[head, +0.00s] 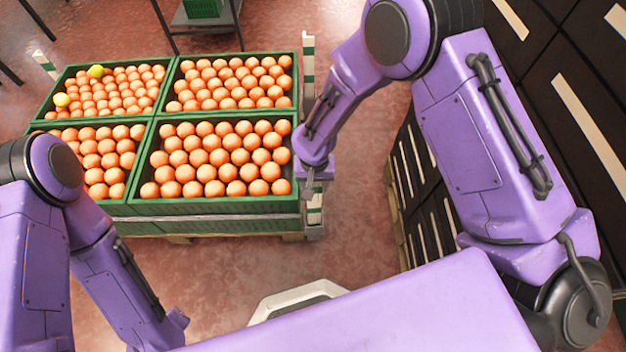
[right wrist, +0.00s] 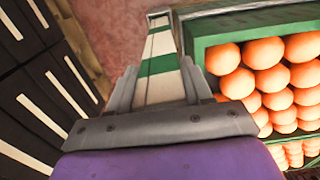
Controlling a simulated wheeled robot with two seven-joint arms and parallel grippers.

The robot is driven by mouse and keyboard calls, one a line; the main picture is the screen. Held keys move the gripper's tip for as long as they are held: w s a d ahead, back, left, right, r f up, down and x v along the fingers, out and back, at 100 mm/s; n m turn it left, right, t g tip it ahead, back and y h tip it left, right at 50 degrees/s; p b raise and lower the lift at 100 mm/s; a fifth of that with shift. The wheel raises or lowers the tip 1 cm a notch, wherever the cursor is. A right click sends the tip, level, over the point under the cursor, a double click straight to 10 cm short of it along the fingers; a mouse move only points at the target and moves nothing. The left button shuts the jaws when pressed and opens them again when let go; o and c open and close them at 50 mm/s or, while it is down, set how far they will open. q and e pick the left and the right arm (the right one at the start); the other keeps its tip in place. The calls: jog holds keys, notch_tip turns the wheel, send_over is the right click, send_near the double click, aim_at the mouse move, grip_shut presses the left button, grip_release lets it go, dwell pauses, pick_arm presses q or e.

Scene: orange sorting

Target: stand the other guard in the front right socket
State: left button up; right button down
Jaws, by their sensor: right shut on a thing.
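A white-and-green striped guard (head: 315,214) is upright in my right gripper (head: 317,178) at the front right corner of the crates. The gripper is shut on it. In the right wrist view the guard (right wrist: 160,65) runs away between the two grey fingers (right wrist: 160,95). Its lower end is at the grey front right socket (head: 314,233); I cannot tell whether it is seated. Another striped guard (head: 308,65) stands at the back right corner, and one (head: 45,65) at the back left. My left forearm shows at lower left; its gripper is not visible.
Green crates (head: 215,207) of oranges stand together on a wooden pallet (head: 293,236), just left of the held guard. Stacked black crates (head: 430,190) stand to the right. Bare reddish floor (head: 350,235) lies between. A table with a green crate (head: 203,8) is behind.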

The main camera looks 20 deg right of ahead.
jog(key=shift+f, duration=0.2)
jog(key=shift+c, duration=1.9)
grip_release()
notch_tip(320, 180, up, 10)
jog(key=p, duration=0.2)
jog(key=shift+f+p, duration=0.25)
jog(key=shift+p, duration=0.1)
jog(key=shift+r, duration=0.5)
jog(key=shift+r, duration=0.1)
notch_tip(320, 180, up, 7)
jog(key=p, duration=0.9)
